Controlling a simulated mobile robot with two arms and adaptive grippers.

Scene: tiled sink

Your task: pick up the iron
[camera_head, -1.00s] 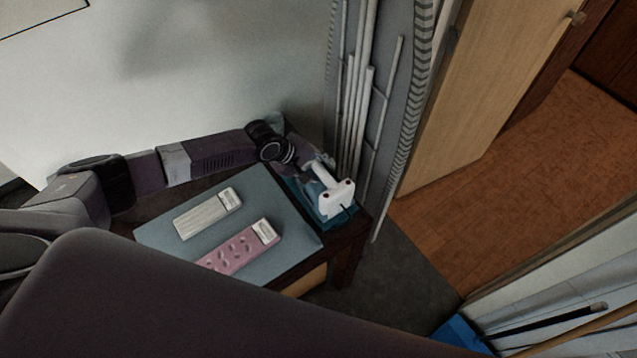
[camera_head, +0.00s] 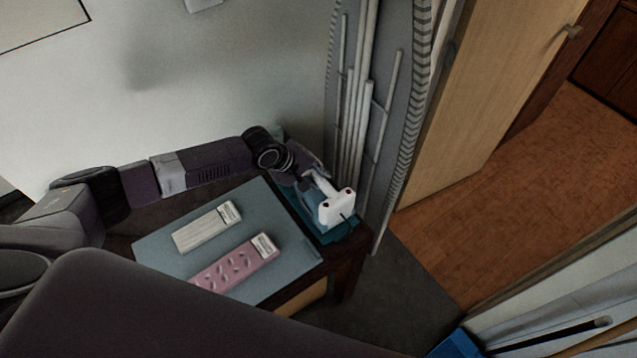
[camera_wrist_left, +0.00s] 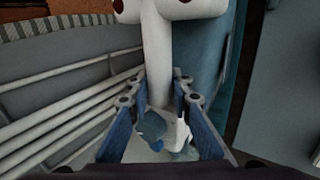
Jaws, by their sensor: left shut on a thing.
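The iron (camera_head: 336,207) has a white handle and a broad white end with dark red dots. It is at the right end of the small table in the head view. My left gripper (camera_head: 308,182) reaches it from the left, and its fingers are partly hidden there. In the left wrist view the blue fingers of the gripper (camera_wrist_left: 160,125) are on both sides of the iron's white handle (camera_wrist_left: 158,50), shut on it. I cannot tell whether the iron is clear of the surface below. My right gripper is not in view.
The small table (camera_head: 345,265) has a blue-grey top with a pale box (camera_head: 205,228) and a pink box (camera_head: 235,263). A teal surface (camera_head: 330,233) lies under the iron. A grey panel with white rods (camera_head: 360,110) stands close behind. Open floor (camera_head: 530,190) is to the right.

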